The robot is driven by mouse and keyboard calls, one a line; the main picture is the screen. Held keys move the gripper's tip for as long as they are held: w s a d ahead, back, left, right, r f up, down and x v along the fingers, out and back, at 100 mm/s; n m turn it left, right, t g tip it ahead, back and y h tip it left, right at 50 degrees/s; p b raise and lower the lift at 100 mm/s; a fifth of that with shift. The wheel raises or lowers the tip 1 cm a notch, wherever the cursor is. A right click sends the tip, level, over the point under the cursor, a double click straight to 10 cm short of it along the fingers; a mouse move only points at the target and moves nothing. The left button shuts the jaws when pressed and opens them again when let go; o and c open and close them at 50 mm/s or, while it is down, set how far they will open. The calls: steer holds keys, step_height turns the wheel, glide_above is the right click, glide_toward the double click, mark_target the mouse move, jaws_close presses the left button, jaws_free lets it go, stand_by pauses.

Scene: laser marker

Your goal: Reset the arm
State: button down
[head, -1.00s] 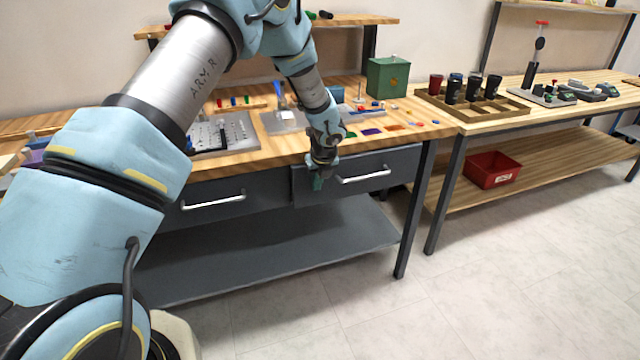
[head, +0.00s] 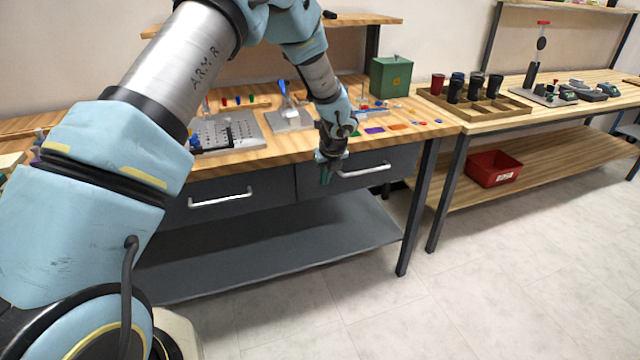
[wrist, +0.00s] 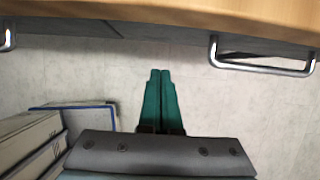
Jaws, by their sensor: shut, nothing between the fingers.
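My gripper (head: 325,176) hangs pointing down in front of the workbench drawers, just left of the right drawer's handle in the head view. Its green fingers (wrist: 160,82) are together and empty in the wrist view. My arm reaches from the left of the head view over to the bench front. The right drawer (head: 372,172) looks closed or nearly so, and its handle also shows at the right of the wrist view (wrist: 262,64). The left drawer (head: 225,199) is beside it.
The wooden bench top (head: 290,148) lies close to my wrist, with a perforated plate (head: 228,130) and a green box (head: 390,77) on it. A second table at right carries a cup tray (head: 480,108). A red bin (head: 493,168) sits on its lower shelf. Floor in front is clear.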

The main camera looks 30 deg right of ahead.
steer(key=v, duration=0.7)
steer(key=a+r+n+g+y, duration=0.1)
steer(key=a+r+n, duration=0.2)
steer(key=a+n, duration=0.7)
steer(key=a+r+n+g, duration=0.1)
steer(key=a+r+n, duration=0.35)
steer(key=a, duration=0.85)
steer(key=s+a+n, duration=0.6)
steer(key=a+n, duration=0.3)
steer(key=n, duration=0.2)
steer(key=s+a+r+n, duration=0.1)
steer(key=s+a+n, duration=0.5)
steer(key=a+n, duration=0.3)
steer(key=shift+a+n+g+h+b, duration=0.3)
steer(key=shift+n+g+b, duration=0.1)
steer(key=shift+n, duration=0.55)
